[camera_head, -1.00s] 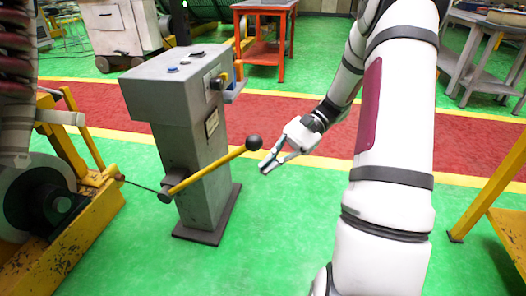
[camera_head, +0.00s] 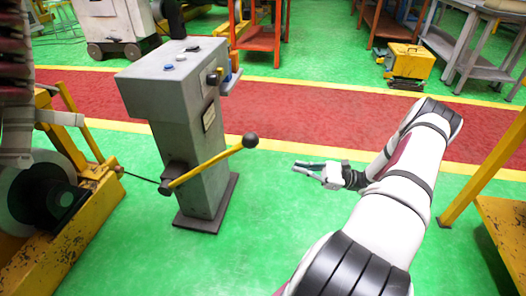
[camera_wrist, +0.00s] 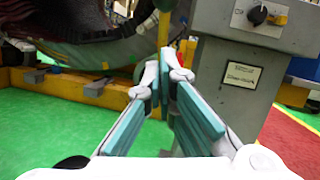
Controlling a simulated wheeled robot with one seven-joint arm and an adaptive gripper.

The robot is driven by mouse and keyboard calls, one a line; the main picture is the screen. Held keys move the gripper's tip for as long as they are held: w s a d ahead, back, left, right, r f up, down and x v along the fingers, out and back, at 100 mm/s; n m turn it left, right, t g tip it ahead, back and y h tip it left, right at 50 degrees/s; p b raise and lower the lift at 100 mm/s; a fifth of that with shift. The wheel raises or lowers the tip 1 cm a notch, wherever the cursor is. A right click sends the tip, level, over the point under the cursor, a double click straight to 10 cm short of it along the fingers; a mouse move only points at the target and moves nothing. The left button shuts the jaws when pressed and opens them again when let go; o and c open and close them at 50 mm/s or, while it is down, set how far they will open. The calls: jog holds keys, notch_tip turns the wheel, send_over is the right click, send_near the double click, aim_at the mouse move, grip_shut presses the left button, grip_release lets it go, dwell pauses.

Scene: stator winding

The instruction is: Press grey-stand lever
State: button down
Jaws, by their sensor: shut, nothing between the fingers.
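The grey stand (camera_head: 190,115) stands upright on the green floor, left of centre in the head view. Its yellow lever (camera_head: 212,168) slants up to the right from a pivot low on the stand and ends in a black ball (camera_head: 250,140). My gripper (camera_head: 297,167) is to the right of the ball and a little lower in the picture, apart from it. It is shut and empty, pointing left toward the stand. In the wrist view the teal-padded fingers (camera_wrist: 165,85) meet, with the grey stand (camera_wrist: 215,85) behind them to the right. I cannot make out the lever there.
A yellow machine with a large dark wheel (camera_head: 45,195) stands left of the stand. A yellow table (camera_head: 505,225) is at the right edge. An orange cart (camera_head: 260,38) and a small yellow box (camera_head: 408,60) are farther back. Green floor in front of the stand is clear.

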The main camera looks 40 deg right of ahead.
dwell(0.4)
jog(key=r+b+x, duration=0.1)
jog(key=r+x, duration=0.1)
jog(key=x, duration=1)
jog(key=shift+r+b, duration=0.4)
jog(key=shift+a+r, duration=0.15)
